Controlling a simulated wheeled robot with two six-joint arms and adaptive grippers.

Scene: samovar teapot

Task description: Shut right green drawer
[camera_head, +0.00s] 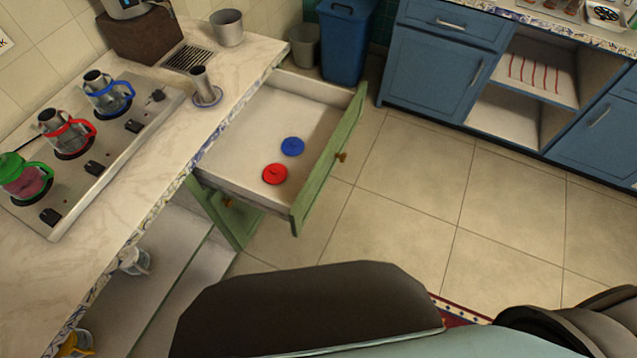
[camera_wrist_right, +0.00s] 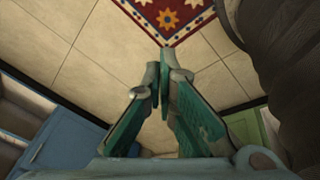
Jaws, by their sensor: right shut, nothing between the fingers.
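The green drawer (camera_head: 322,180) stands pulled far out from under the marble counter in the head view. Its front has a small brass knob (camera_head: 340,157). A red lid (camera_head: 275,174) and a blue lid (camera_head: 292,146) lie on its pale floor. My right gripper (camera_wrist_right: 160,72) shows in the right wrist view, shut and empty, above the tiled floor. It touches nothing that I can see. Neither gripper shows in the head view.
The counter holds a stove (camera_head: 110,150) with several coloured kettles, and a metal cup (camera_head: 227,27). A blue bin (camera_head: 344,40) stands behind the drawer. Blue cabinets (camera_head: 430,72) line the far side. Tiled floor is clear right of the drawer. A patterned rug (camera_wrist_right: 168,15) lies on it.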

